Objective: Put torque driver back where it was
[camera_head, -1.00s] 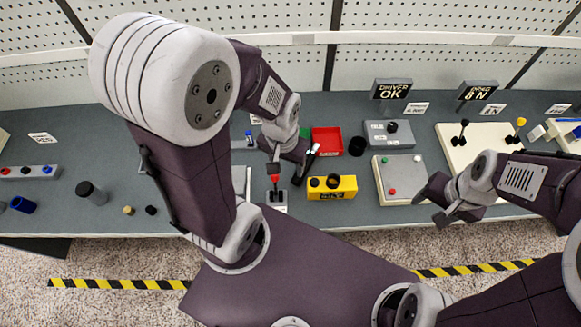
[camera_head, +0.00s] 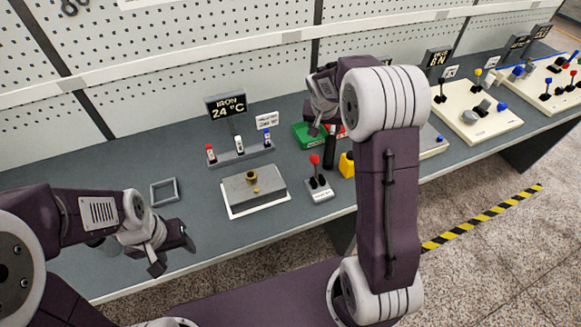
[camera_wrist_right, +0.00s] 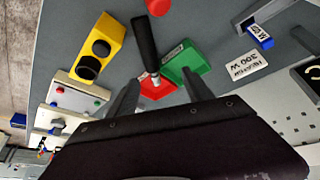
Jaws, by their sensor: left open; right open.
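The torque driver (camera_wrist_right: 145,45), with a black handle and short metal end, shows ahead of my right gripper (camera_wrist_right: 160,92) in the right wrist view. Its metal end appears between the spread fingertips, over the red tray (camera_wrist_right: 160,92). I cannot tell whether it touches a finger. In the head view, the dark handle (camera_head: 330,150) shows below my right gripper (camera_head: 318,122), beside the green tray. A yellow block (camera_wrist_right: 97,50) with two black-rimmed holes stands nearby; it is partly hidden by my right arm in the head view (camera_head: 346,166). My left gripper (camera_head: 172,255) is open and empty near the bench's front edge.
A green tray (camera_wrist_right: 190,68) adjoins the red one. A red-knobbed lever (camera_head: 318,180) stands near the handle. A grey box with a brass piece (camera_head: 252,190) and a square frame (camera_head: 165,191) lie further left. The left bench is mostly clear.

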